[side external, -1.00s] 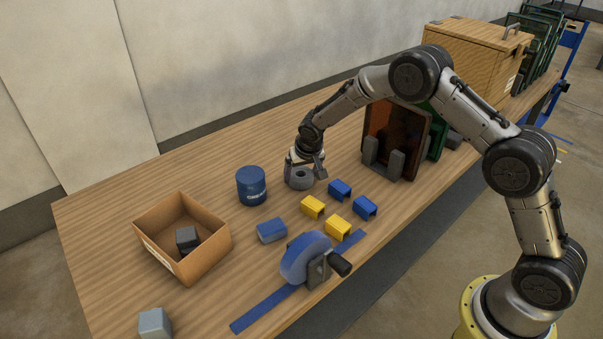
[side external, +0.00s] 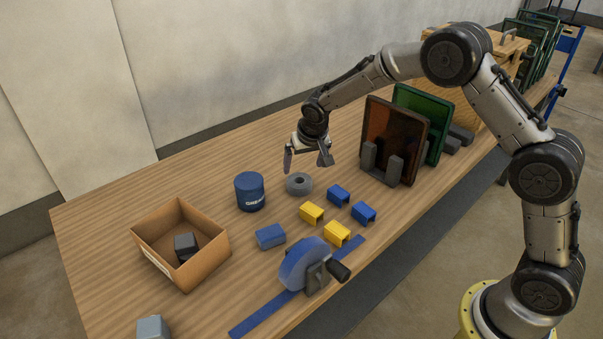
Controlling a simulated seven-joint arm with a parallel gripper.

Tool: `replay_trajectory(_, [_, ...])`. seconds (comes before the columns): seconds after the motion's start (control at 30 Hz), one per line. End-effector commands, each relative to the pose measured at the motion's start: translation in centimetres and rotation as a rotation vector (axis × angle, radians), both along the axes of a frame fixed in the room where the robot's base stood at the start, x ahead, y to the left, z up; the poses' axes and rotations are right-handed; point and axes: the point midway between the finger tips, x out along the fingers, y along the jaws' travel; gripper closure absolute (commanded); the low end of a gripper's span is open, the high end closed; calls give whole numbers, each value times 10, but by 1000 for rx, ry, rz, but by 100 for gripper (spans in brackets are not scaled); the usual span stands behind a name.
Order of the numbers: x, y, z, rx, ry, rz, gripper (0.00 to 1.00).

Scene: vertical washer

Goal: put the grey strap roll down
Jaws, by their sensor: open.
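The grey strap roll (side external: 299,184) lies flat on the wooden table (side external: 110,222), its centre hole facing up. It is right of the blue can and behind the yellow clips. My gripper (side external: 307,162) is above the roll with its fingers pointing down. Its fingers are spread wide and hold nothing. A gap shows between the fingertips and the roll.
Near the roll are a blue can (side external: 250,191), blue clips (side external: 338,195), yellow clips (side external: 311,212) and a blue block (side external: 271,236). A blue strap dispenser (side external: 305,268) is in front, a cardboard box (side external: 153,253) left, upright panels (side external: 392,140) right. Table behind the can is clear.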

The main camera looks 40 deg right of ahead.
Motion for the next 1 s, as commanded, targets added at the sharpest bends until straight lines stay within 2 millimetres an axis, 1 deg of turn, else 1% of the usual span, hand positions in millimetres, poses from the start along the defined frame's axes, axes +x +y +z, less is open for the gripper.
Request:
replay_trajectory(0.03, [-3, 2, 9, 0, -1, 1, 0])
replay_trajectory(0.1, [-6, 3, 18, 1, -2, 2, 0])
replay_trajectory(0.2, [-10, 5, 27, 0, 0, 1, 0])
replay_trajectory(0.3, [-12, 5, 31, 0, 1, 1, 0])
replay_trajectory(0.47, [-13, 5, 33, 0, 2, 1, 0])
replay_trajectory(0.53, [-16, 5, 37, 0, -1, 2, 0])
replay_trajectory(0.57, [-18, 4, 42, 0, -3, 5, 0])
replay_trajectory(0.63, [-29, 3, 59, -1, -8, 16, 0])
replay_trajectory(0.67, [-36, 2, 68, -2, -11, 22, 0])
replay_trajectory(0.77, [-71, -3, 107, -4, -21, 55, 0])
replay_trajectory(0.8, [-88, -4, 123, -7, -25, 72, 0])
replay_trajectory(0.87, [-117, -7, 143, -8, -29, 97, 0])
replay_trajectory(0.9, [-137, -8, 154, -9, -32, 115, 0])
replay_trajectory(0.97, [-167, -9, 170, -11, -39, 144, 0])
replay_trajectory(1.0, [-187, -9, 178, -11, -42, 163, 0])
